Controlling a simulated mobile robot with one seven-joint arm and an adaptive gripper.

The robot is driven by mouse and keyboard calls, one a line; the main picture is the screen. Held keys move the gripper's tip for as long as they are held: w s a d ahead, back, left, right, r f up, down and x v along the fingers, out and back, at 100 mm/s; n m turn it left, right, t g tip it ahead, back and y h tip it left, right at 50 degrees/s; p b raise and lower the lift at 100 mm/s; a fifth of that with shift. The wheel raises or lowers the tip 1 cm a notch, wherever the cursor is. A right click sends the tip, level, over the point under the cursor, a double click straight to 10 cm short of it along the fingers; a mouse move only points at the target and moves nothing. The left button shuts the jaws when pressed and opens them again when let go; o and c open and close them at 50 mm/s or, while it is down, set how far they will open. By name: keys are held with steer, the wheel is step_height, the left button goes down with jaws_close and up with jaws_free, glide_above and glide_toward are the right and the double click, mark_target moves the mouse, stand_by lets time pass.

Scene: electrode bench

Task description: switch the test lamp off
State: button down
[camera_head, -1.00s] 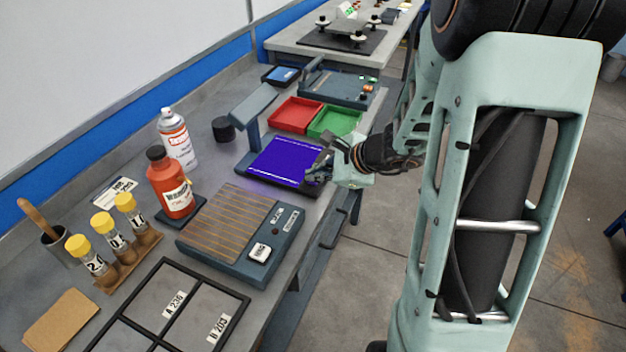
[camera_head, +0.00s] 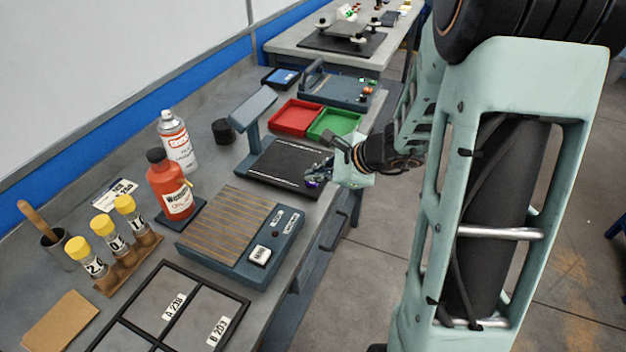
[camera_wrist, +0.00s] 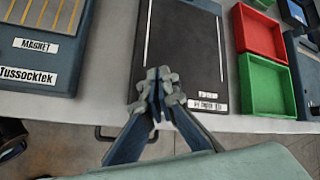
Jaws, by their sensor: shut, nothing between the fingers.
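The test lamp is a dark blue-grey hood (camera_head: 251,107) on a post over a black pad (camera_head: 290,165) on the bench. The pad is dark, with thin pale lines along its sides and no purple glow. It also shows in the wrist view (camera_wrist: 185,50), with small white labels at its front edge. My gripper (camera_head: 316,178) is shut and empty at the pad's front edge. In the wrist view its closed fingertips (camera_wrist: 156,80) cover part of that edge beside the labels. Whatever lies under the fingertips is hidden.
A red tray (camera_head: 296,118) and a green tray (camera_head: 334,124) stand beyond the pad. A striped magnet plate (camera_head: 230,232) stands nearer. A red bottle (camera_head: 170,187), a spray can (camera_head: 176,142) and yellow-capped vials (camera_head: 103,224) stand at the left. The floor right of the bench is clear.

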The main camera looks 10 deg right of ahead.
mark_target(315, 185)
steer(key=shift+r+p, duration=2.1)
steer(key=shift+r, duration=0.9)
steer(key=shift+r, duration=0.1)
